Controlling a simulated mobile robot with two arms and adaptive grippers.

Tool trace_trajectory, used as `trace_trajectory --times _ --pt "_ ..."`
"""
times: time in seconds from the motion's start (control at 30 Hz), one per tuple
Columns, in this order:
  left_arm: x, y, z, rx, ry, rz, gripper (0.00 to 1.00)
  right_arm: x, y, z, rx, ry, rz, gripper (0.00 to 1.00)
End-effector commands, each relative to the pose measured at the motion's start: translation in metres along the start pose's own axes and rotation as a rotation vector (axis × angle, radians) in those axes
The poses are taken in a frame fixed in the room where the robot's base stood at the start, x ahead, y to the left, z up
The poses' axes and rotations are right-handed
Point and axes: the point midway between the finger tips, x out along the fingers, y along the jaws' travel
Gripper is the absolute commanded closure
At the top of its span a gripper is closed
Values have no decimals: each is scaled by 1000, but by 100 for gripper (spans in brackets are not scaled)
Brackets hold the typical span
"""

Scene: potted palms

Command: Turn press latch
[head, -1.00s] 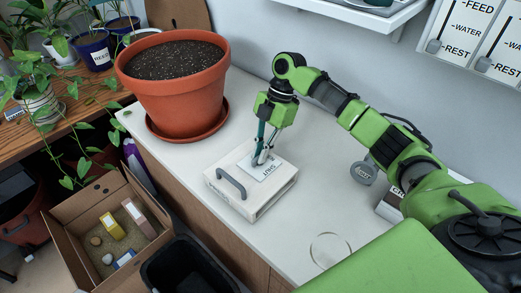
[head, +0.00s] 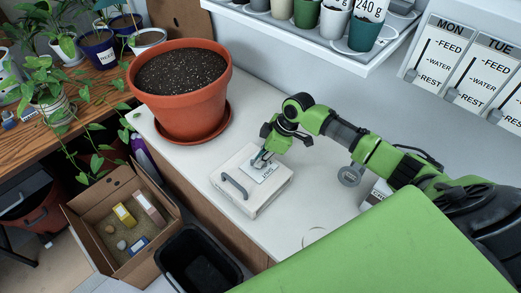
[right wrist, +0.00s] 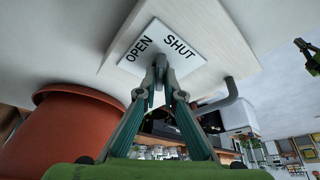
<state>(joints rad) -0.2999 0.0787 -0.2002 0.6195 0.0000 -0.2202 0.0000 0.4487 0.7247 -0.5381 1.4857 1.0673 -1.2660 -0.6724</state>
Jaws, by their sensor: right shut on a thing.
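The press (head: 226,202) is a flat pale box with a grey bar handle (head: 236,184), lying on the white counter. Its white label plate (head: 257,175) reads OPEN and SHUT in the right wrist view (right wrist: 181,49). A small grey latch (right wrist: 160,62) stands out from the plate at the lower edge of these words. My right gripper (head: 262,158) reaches the plate from its far side. In the right wrist view its fingertips (right wrist: 160,80) are closed on the latch and partly hide it.
A terracotta pot (head: 185,100) of soil on a saucer stands left of the press. A shelf (head: 310,38) with several cups hangs above the counter. A cardboard box (head: 83,228) and a black bin (head: 204,258) stand below the counter's front edge. A ring (head: 314,236) lies on the counter.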

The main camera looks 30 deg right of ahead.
Motion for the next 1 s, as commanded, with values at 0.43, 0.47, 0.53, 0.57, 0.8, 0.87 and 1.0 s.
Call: trace_trajectory --times 0.43,0.47,0.53,0.57,0.8,0.87,1.0 --pt "-64 -2 -6 -1 0 -1 100 -5 -2 -4 368 2 154 100" --pt "-67 -2 -6 -1 0 -1 100 -5 -2 -4 388 2 162 100" --pt "-71 -2 -6 0 0 -1 100 -4 -2 -4 432 2 182 100" --pt "-73 -2 -6 0 0 -2 100 -4 -2 -4 450 3 188 100" --pt "-82 -3 -7 0 0 -2 100 -2 -2 -3 552 3 231 100" --pt "-84 -3 -7 0 0 -2 100 -2 -2 -3 568 3 238 100" --pt "-85 -3 -8 0 0 -2 100 -1 -2 -2 591 3 248 100"
